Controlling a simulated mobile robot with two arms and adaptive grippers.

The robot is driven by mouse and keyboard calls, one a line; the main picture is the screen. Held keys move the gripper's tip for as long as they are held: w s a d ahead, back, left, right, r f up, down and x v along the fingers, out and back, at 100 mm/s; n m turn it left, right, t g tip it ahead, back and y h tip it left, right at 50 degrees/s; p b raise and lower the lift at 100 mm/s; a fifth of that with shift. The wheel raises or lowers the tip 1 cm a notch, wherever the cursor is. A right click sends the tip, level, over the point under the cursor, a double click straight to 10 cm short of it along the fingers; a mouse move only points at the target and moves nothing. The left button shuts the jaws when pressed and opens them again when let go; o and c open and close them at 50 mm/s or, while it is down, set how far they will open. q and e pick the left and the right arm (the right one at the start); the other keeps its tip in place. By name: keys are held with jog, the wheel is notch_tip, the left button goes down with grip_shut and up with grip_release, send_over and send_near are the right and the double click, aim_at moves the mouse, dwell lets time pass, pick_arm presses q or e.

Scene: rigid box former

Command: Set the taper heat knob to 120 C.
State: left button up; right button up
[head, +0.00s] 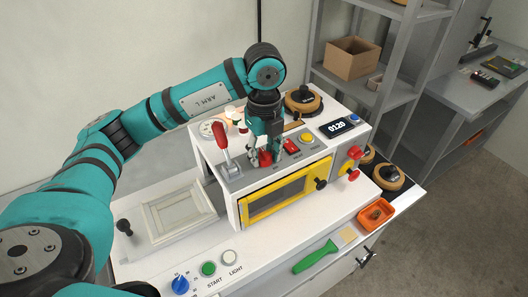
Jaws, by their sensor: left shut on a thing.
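My left gripper (264,157) points down at the top panel of the white machine (225,184). Its fingers are closed around a small red knob-like part (265,158), which they partly cover. I cannot read a label or scale at this part. A dark display (341,126) on the machine's right top reads 0120. A blue knob (180,285) with printed marks around it sits on the front bench panel at the lower left, apart from the gripper. My right gripper is not in view.
A red-handled lever (221,138) stands just left of the gripper. A red switch (291,146) and a yellow button (306,138) lie to its right. A yellow-framed window (287,193) is in front. A green-handled tool (316,257) and an orange tray (376,215) rest on the bench.

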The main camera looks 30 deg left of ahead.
aim_at(265, 152)
pick_arm(q)
jog(key=o, duration=1.2)
jog(key=shift+c, duration=0.2)
notch_tip(265, 152, up, 12)
dwell(0.3)
